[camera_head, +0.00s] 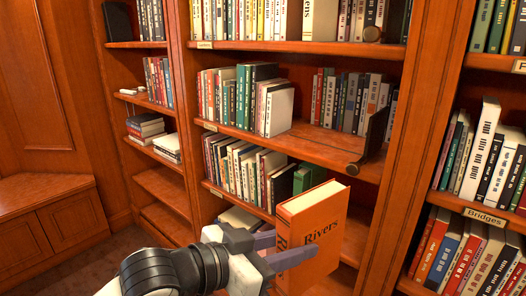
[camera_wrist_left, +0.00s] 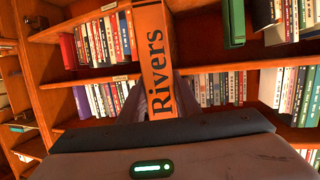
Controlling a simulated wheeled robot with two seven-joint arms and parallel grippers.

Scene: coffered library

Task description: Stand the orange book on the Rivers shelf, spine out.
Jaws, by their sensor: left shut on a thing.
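An orange book (camera_head: 312,222) with "Rivers" on its face is held upright and slightly tilted, in front of the bookcase. Its cream page edges show at the top, and a narrow face with black marks is on its left. My left gripper (camera_head: 300,258) is shut on its lower part. In the left wrist view, the book (camera_wrist_left: 155,60) stands beyond the gripper, with "Rivers" running up the face toward me. The middle shelf (camera_head: 315,147) has bare wood in front of its right-hand books. I cannot read a Rivers label on any shelf. My right gripper is not in view.
A dark bookend (camera_head: 372,138) stands at the right of the middle shelf. A white-sided book (camera_head: 279,110) ends the left row there. Green books (camera_head: 303,180) stand on the shelf below. A plate reading "Bridges" (camera_head: 484,215) marks a right-hand shelf. A wooden upright (camera_head: 425,120) divides the bays.

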